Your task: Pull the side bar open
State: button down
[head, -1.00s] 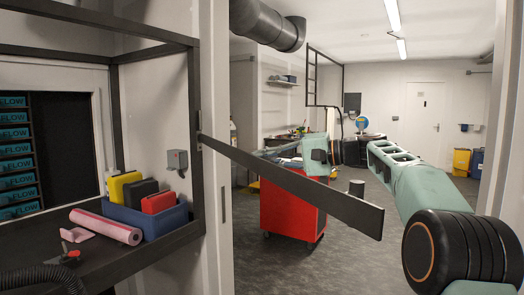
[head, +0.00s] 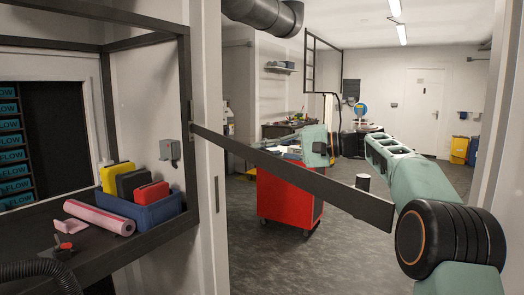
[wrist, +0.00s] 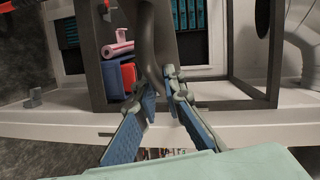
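The side bar (head: 290,174) is a long flat dark bar. Its left end meets the dark frame post (head: 187,100), and it slants down to the right across the head view to a free end.
Inside the frame, a blue bin (head: 155,212) holds yellow, black and red cases, with a pink roll (head: 100,217) beside it on the bench. A red cart (head: 285,203) stands behind the bar. Grey floor (head: 270,265) is open below the bar.

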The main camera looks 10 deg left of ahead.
jog(key=c, duration=2)
grip_release()
jog(key=d, duration=0.4)
jog(key=s+d+r, duration=0.1)
jog(key=d, duration=0.6)
jog(key=shift+s+d+r, duration=0.35)
jog(key=shift+d, duration=0.05)
